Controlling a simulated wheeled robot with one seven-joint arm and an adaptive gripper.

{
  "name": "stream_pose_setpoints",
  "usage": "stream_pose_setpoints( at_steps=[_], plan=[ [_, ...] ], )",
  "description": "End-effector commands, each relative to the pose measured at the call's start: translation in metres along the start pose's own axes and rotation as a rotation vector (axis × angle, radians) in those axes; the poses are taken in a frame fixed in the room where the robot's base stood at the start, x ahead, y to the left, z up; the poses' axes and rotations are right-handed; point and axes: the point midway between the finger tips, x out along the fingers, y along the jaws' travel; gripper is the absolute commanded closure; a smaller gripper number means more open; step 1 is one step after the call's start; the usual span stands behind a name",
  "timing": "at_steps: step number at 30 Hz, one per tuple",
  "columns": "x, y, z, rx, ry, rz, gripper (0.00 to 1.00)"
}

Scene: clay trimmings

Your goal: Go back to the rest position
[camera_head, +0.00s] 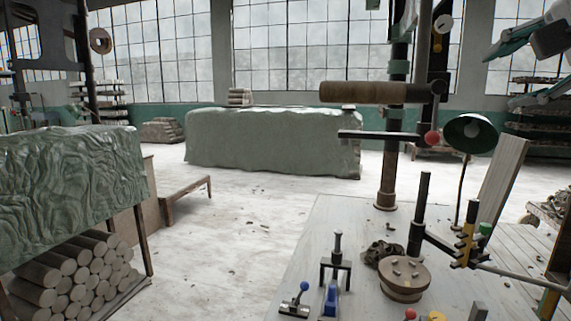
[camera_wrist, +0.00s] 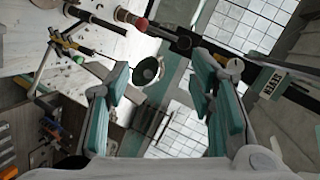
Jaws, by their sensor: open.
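My gripper (camera_head: 500,78) shows at the upper right edge of the camera_head view, high above the right side of the workbench. In the camera_wrist view my gripper (camera_wrist: 160,75) has its two teal fingers spread wide apart, with nothing between them. It is open and empty. Through the gap the green-shaded lamp (camera_wrist: 147,70) shows beyond the fingers. A dark brown clump of clay trimmings (camera_head: 383,252) lies on the pale workbench (camera_head: 330,225), beside a round wooden disc (camera_head: 404,278). My gripper is well away from both.
A dark post (camera_head: 388,170) with a horizontal wooden roller (camera_head: 362,92) and a red-knobbed bar (camera_head: 380,135) rises from the bench. The lamp (camera_head: 470,133) stands right of it. Small clamps (camera_head: 335,268) sit near the front. A covered block (camera_head: 270,140) stands behind; open floor (camera_head: 240,220) lies left.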

Motion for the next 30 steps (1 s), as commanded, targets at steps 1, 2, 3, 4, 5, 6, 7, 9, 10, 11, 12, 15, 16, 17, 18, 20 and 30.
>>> stream_pose_setpoints(
  at_steps=[1, 2, 3, 4, 5, 6, 7, 9, 10, 11, 12, 15, 16, 17, 18, 20, 30],
  plan=[
    [-0.001, 0.011, 0.017, -0.062, -0.044, 0.039, 0.51],
    [0.000, 0.020, 0.027, -0.107, -0.071, 0.064, 0.51],
    [-0.001, 0.034, 0.043, -0.172, -0.113, 0.100, 0.51],
    [-0.002, 0.045, 0.055, -0.228, -0.147, 0.129, 0.51],
    [-0.004, 0.058, 0.068, -0.289, -0.187, 0.160, 0.51],
    [-0.009, 0.077, 0.087, -0.379, -0.244, 0.202, 0.51],
    [-0.014, 0.092, 0.100, -0.451, -0.290, 0.233, 0.51],
    [-0.028, 0.129, 0.128, -0.621, -0.400, 0.303, 0.51],
    [-0.035, 0.144, 0.139, -0.692, -0.445, 0.329, 0.51],
    [-0.042, 0.159, 0.147, -0.760, -0.490, 0.353, 0.51],
    [-0.052, 0.178, 0.157, -0.847, -0.547, 0.382, 0.51],
    [-0.075, 0.217, 0.173, -1.030, -0.668, 0.439, 0.51],
    [-0.081, 0.226, 0.176, -1.074, -0.696, 0.451, 0.51],
    [-0.086, 0.234, 0.178, -1.110, -0.721, 0.462, 0.51],
    [-0.092, 0.243, 0.180, -1.154, -0.750, 0.474, 0.51],
    [-0.098, 0.252, 0.182, -1.199, -0.779, 0.485, 0.51],
    [-0.101, 0.260, 0.183, -1.231, -0.802, 0.495, 0.51]
  ],
)
